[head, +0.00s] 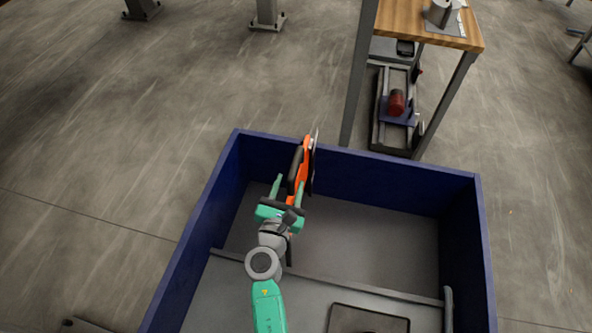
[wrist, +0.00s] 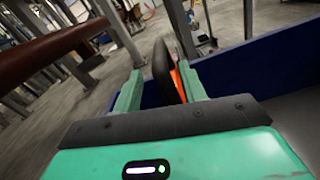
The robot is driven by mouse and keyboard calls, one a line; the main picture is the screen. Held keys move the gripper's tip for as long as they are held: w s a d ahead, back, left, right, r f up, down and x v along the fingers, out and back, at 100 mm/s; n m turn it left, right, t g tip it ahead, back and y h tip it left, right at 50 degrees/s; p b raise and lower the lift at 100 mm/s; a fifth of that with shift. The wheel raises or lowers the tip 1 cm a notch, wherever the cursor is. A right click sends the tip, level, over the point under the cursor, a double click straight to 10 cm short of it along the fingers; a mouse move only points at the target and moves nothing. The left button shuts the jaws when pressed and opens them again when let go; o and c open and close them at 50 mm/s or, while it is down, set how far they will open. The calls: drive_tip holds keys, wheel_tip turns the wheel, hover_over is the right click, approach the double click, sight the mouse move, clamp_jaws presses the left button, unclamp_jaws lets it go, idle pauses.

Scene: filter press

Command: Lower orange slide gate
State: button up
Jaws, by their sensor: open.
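The orange slide gate (head: 306,172) stands at the far blue wall in the head view, with a dark rounded handle (head: 295,169) on its left side. My gripper (head: 289,187) is open, its two green fingers pointing at the gate. In the wrist view the dark handle (wrist: 162,71) shows between the finger tips, with a strip of the orange gate (wrist: 178,83) just right of it, near the right finger. I cannot tell whether either finger touches the handle. The lower part of the gate is partly hidden by my gripper.
A blue-walled bin (head: 400,187) with a grey floor surrounds the gripper; its walls are close on several sides. A wooden-topped bench (head: 405,22) with a red and grey machine (head: 397,103) below stands beyond the far wall. Open concrete floor lies to the left.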

sight(290, 192)
drive_tip(key=b+x, duration=0.1)
drive_tip(key=x, duration=0.4)
drive_tip(key=shift+w+r, duration=0.1)
drive_tip(key=shift+w, duration=0.15)
drive_tip(key=shift+d, duration=0.1)
clamp_jaws()
wheel_tip(290, 192, down, 5)
drive_tip(key=b, duration=0.4)
drive_tip(key=shift+r+b, duration=0.15)
drive_tip(key=shift+b, duration=0.25)
drive_tip(key=shift+r, duration=0.3)
unclamp_jaws()
drive_tip(key=p+v, duration=0.3)
drive_tip(key=v, duration=0.5)
